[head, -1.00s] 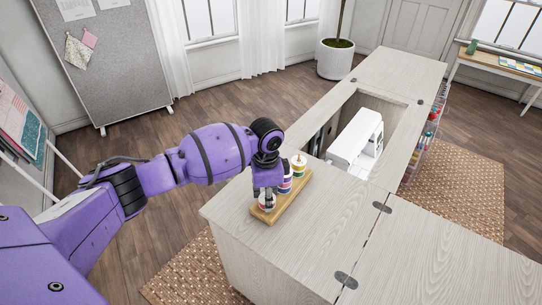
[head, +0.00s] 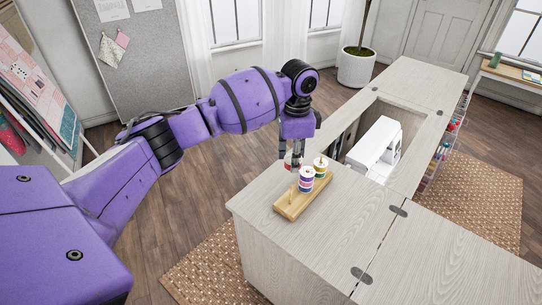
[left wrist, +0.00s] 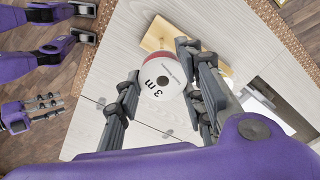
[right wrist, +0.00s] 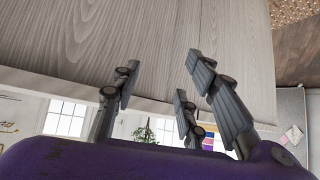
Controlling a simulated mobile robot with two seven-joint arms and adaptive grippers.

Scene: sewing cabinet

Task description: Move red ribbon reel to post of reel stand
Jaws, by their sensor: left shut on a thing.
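The red ribbon reel (left wrist: 162,80) has a white face printed "3 m" and a red edge. My left gripper (left wrist: 160,92) is shut on it, fingers on both sides. In the head view, a bit of red (head: 290,159) shows between the fingers, beyond the stand's left edge. The reel stand (head: 287,208) is a wooden base on the cabinet top. Its front post (head: 291,192) is bare. A purple-and-white reel (head: 306,181) and a yellow-topped reel (head: 321,166) stand behind it. My right gripper (right wrist: 160,78) is open and empty beside the cabinet's wooden surface.
The cabinet top (head: 330,230) is clear in front of and right of the stand. A white sewing machine (head: 375,148) sits in the cabinet opening behind. Metal hinges (head: 361,275) lie along the panel seam.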

